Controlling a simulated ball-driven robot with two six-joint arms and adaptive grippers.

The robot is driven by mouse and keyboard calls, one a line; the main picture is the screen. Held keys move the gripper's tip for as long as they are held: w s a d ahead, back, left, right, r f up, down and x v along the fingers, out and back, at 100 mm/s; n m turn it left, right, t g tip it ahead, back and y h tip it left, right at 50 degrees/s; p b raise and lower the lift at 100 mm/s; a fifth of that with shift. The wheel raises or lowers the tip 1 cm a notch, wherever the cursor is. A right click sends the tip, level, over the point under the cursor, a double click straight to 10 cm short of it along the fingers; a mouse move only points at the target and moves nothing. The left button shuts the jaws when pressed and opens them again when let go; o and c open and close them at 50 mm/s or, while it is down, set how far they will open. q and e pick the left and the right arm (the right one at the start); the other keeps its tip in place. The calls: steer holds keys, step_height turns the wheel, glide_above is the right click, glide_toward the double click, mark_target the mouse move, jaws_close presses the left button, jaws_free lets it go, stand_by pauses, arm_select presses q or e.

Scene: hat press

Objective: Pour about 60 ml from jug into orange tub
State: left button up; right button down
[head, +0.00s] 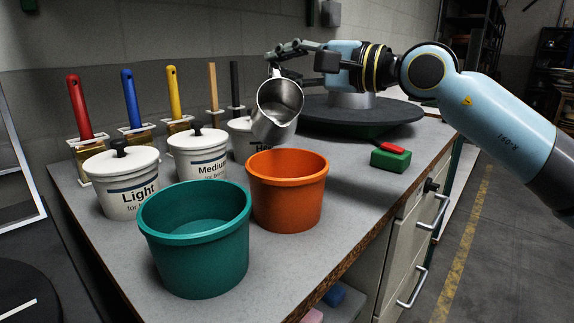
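The metal jug (278,108) is held up by my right gripper (284,68) behind and above the orange tub. The jug is tilted, with its open mouth facing the camera and its lip low toward the tub. Light-coloured contents show inside it; I see no clear stream falling. The orange tub (287,200) stands upright on the grey worktop; its inside shows no clear liquid. My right gripper's fingers are around the jug's upper back side, and its grip is partly hidden. My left gripper is not in view.
A teal tub (197,250) stands in front left of the orange tub. White lidded pots labelled Light (122,182) and Medium (198,155) and a third, partly hidden one stand behind. Several upright brushes, a dark round turntable (395,112) and a green block (391,158) are nearby.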

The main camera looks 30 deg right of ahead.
mark_target(278, 95)
steer(key=shift+s+a+f+n+t+b, duration=0.15)
steer(key=shift+s+n+t+b, duration=0.3)
steer(key=shift+b, duration=0.25)
steer(key=shift+s+a+r+n+t+y+b, duration=0.25)
steer(key=shift+s+r+n+y+b, duration=0.1)
steer(key=shift+s+n+y+b, duration=0.25)
stand_by(2.2)
steer(key=shift+w, duration=0.15)
steer(key=w+m+p, duration=0.1)
steer(key=w+g+p, duration=0.1)
steer(key=p, duration=0.1)
steer(key=w+m+g+h+p, duration=0.1)
steer(key=shift+d+r+m+p, duration=0.35)
steer(key=shift+d+r+p, duration=0.05)
steer(key=shift+w+f+m+g+h, duration=0.3)
steer(key=shift+w+f+m+g, duration=0.1)
steer(key=shift+w+f+g, duration=0.1)
steer(key=shift+f, duration=0.4)
steer(key=shift+w+d+m+g+p, duration=0.2)
steer(key=shift+w+m+g+p, duration=0.1)
steer(key=shift+g+p, duration=0.1)
steer(key=shift+f, duration=0.15)
